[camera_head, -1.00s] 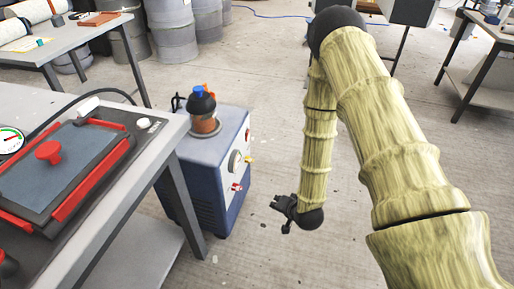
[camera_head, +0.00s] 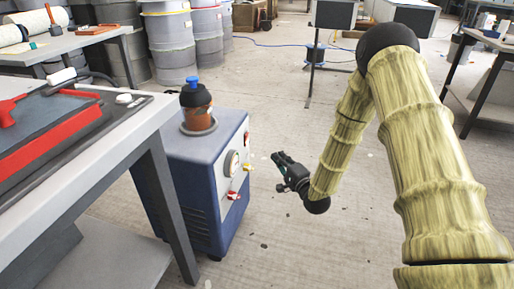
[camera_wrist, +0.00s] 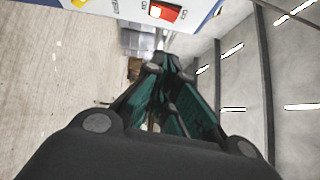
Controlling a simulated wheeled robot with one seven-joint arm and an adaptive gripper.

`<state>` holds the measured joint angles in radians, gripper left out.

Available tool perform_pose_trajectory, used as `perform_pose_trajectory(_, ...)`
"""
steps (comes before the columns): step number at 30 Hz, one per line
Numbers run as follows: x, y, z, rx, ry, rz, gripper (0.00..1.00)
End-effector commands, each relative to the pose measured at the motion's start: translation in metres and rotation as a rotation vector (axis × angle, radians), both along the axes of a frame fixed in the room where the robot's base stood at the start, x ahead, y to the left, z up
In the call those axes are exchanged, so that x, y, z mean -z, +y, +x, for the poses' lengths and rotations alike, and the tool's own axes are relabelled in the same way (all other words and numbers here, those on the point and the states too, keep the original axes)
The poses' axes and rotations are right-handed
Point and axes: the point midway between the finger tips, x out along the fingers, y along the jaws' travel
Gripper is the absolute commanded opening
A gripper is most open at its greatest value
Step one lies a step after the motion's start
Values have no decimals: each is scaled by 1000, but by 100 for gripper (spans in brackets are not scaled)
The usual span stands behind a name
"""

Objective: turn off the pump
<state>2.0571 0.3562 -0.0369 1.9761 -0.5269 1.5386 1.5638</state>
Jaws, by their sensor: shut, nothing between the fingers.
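The pump is a blue box (camera_head: 195,185) with a pale front panel, standing on the floor beside the table. A round gauge (camera_head: 231,163), a small yellow part (camera_head: 246,167) and a red switch (camera_head: 234,195) are on that panel. In the wrist view the red switch (camera_wrist: 166,12) shows at the top edge in a white surround, with lettering beside it. Which way it is set I cannot tell. My gripper (camera_head: 277,157) is right of the panel, apart from it, and points toward it. Its fingers (camera_wrist: 172,66) are shut and empty.
A dark canister with a blue cap (camera_head: 197,105) stands on the pump. A grey table (camera_head: 120,140) with a red-edged mould (camera_head: 45,135) is close on the left. Several drums (camera_head: 170,45) stand behind. The floor right of the pump is clear.

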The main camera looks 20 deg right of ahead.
Motion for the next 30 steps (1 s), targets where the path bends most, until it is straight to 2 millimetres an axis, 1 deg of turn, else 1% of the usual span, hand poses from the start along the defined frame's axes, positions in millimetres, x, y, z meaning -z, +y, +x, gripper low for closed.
perform_pose_trajectory(11,-2,-1,1,-1,-7,9,0)
perform_pose_trajectory(16,-1,1,9,-2,-8,7,0)
perform_pose_trajectory(20,-2,5,25,-3,-9,6,0)
perform_pose_trajectory(30,-5,15,80,-2,-9,6,0)
